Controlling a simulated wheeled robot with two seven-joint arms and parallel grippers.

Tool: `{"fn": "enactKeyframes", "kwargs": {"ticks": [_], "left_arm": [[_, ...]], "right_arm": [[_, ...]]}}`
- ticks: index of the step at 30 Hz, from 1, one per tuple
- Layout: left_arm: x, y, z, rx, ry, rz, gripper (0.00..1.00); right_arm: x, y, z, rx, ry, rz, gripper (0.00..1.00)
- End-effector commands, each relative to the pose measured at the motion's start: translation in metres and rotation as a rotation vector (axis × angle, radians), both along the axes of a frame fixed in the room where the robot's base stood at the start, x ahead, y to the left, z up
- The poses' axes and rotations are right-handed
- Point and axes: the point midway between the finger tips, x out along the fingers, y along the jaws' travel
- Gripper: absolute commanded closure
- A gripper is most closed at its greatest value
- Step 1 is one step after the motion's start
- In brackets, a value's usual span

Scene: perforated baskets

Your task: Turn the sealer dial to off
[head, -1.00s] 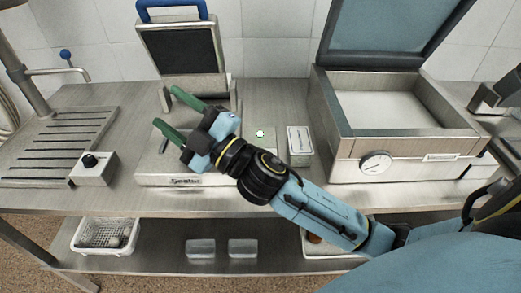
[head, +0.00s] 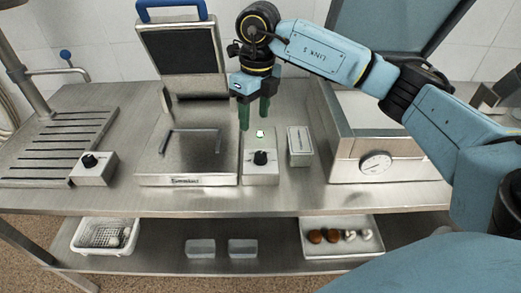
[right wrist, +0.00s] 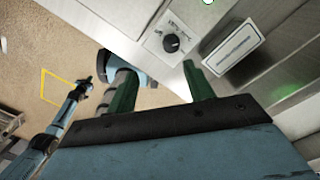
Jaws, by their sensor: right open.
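A small grey box with a black dial (head: 260,157) stands on the counter, right of a flat-topped press. A green light (head: 260,134) glows just behind the dial; both also show in the right wrist view, the dial at top centre (right wrist: 171,43). My right gripper (head: 254,118) points down with green fingers apart and empty, above and behind this dial, not touching it. Which dial belongs to the sealer is unclear. A blue arm, probably my left, shows small in the right wrist view.
A white labelled block (head: 299,146) stands close right of the dial box. The press (head: 185,150) has a raised lid and front handle. Another black-knob box (head: 92,168) stands at the left. A lower shelf holds a white basket (head: 105,236) and a tray (head: 342,252).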

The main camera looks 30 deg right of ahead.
Motion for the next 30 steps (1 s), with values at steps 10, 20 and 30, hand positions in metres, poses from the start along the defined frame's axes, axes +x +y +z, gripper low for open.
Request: {"fn": "enactKeyframes", "kwargs": {"ticks": [10,20,30], "left_arm": [[0.0,0.0,0.0,0.0,0.0,0.0,1.0],[0.0,0.0,-0.001,0.0,0.0,0.001,1.0],[-0.001,0.0,-0.001,0.0,0.001,0.001,1.0]], "right_arm": [[-0.001,-0.017,-0.029,-0.063,0.016,-0.027,0.48],[-0.001,-0.016,-0.097,-0.06,0.014,-0.026,0.48],[-0.001,-0.016,-0.128,-0.059,0.012,-0.025,0.48]]}}
